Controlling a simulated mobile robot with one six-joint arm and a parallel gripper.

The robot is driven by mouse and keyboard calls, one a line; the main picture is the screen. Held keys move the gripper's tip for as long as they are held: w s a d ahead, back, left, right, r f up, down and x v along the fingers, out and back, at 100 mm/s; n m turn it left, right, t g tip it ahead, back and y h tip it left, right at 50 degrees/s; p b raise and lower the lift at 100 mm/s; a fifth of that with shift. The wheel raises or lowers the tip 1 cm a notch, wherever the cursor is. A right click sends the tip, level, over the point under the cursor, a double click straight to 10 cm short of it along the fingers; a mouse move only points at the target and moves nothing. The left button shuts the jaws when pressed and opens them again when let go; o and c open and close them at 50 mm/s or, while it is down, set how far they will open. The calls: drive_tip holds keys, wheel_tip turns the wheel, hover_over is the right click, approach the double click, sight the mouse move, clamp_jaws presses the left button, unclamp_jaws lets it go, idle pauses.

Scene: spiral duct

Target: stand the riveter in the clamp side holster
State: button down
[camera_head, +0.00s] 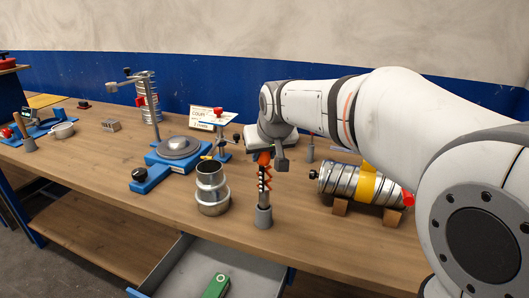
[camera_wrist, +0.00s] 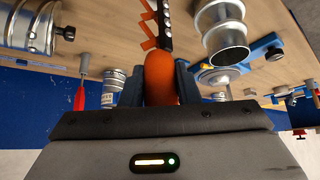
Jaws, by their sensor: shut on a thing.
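The riveter (camera_head: 264,180) has an orange handle, red zigzag links and a dark perforated bar. It hangs upright, tip down, from my gripper (camera_head: 265,152). In the wrist view my gripper (camera_wrist: 168,82) is shut on the orange handle (camera_wrist: 160,75), with the red links (camera_wrist: 148,28) reaching away past the fingers. A small grey cup-shaped holster (camera_head: 264,217) stands on the bench directly below the riveter. The riveter's lower end meets the holster's mouth in the head view; I cannot tell whether it is inside. The holster is not seen in the wrist view.
Stacked metal duct collars (camera_head: 211,188) stand just left of the holster. A strapped spiral duct (camera_head: 360,184) lies on wooden blocks to the right. A blue-based turntable stand (camera_head: 178,150) is behind left. An open drawer (camera_head: 190,265) juts out below the bench's front edge.

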drive_tip(key=shift+f+b, duration=1.15)
drive_tip(key=shift+f, duration=0.3)
drive_tip(key=c, duration=1)
unclamp_jaws()
drive_tip(key=shift+v, duration=3.9)
